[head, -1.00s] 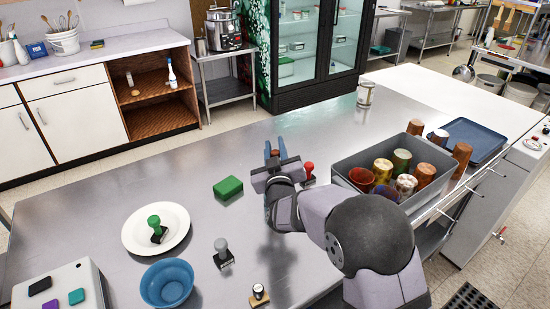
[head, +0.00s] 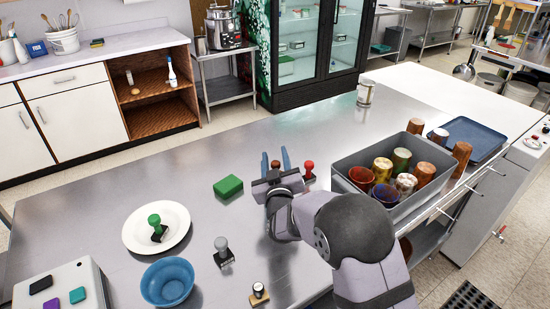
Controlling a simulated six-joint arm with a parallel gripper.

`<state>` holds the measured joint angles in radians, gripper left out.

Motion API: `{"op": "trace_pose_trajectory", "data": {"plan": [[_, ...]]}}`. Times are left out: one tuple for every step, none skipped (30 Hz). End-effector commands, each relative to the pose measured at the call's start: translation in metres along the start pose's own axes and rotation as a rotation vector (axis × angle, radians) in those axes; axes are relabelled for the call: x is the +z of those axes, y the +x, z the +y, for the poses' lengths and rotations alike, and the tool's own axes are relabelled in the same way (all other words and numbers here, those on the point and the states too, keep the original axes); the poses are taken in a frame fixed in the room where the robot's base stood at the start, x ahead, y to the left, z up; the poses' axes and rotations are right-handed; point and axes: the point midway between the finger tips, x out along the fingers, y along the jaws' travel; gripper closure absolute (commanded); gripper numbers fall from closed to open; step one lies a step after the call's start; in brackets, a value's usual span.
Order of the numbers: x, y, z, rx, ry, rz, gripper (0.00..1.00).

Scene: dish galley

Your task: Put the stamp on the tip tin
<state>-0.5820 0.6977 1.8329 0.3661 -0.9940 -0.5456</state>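The tip tin seems to be the pale can (head: 365,92) near the far edge of the table. Several stamps show: a green-handled one (head: 155,226) upright on a white plate (head: 134,240), a grey one (head: 222,252), a small wooden one with a dark top (head: 259,293), and a red one (head: 309,170) right of my gripper. My gripper (head: 276,160) has its blue fingers apart and points away towards the far side. A small reddish-brown piece (head: 276,164) shows between the fingers, apart from both. Its lower part is hidden, so I cannot tell what it is.
A green block (head: 228,187) lies left of my gripper. A blue bowl (head: 167,284) and a box with coloured pads (head: 84,273) stand at the front left. A grey bin (head: 342,178) of cups and a blue tray (head: 488,151) are on the right. The far middle is clear.

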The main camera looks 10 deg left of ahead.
Motion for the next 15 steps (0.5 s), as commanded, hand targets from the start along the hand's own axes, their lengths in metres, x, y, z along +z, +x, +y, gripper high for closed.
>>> {"op": "trace_pose_trajectory", "data": {"plan": [[-0.0003,0.0000,0.0001,0.000,0.000,0.000,0.61],[-0.0003,0.0000,0.0001,0.000,0.000,0.000,0.61],[-0.0003,0.0000,0.0001,0.000,0.000,0.000,0.61],[-0.0003,0.0000,0.0001,0.000,0.000,0.000,0.61],[-0.0003,0.0000,0.0001,0.000,0.000,0.000,0.61],[-0.0004,0.0000,0.0002,0.000,0.000,0.000,0.61],[-0.0004,0.0000,0.0001,0.000,0.000,0.000,0.61],[-0.0005,0.0000,0.0002,0.000,0.000,0.000,0.61],[-0.0008,0.0000,0.0003,0.000,0.000,0.000,0.61],[-0.0014,0.0000,0.0005,0.000,0.000,0.000,0.61],[-0.0021,0.0000,0.0008,0.000,0.000,0.000,0.61],[-0.0035,0.0000,0.0013,0.000,0.000,0.000,0.61],[-0.0049,0.0000,0.0017,0.000,0.000,0.000,0.61],[-0.0030,-0.0019,0.0009,-0.001,0.000,-0.001,0.61],[-0.0022,-0.0050,0.0005,-0.001,0.000,-0.001,0.61]]}}
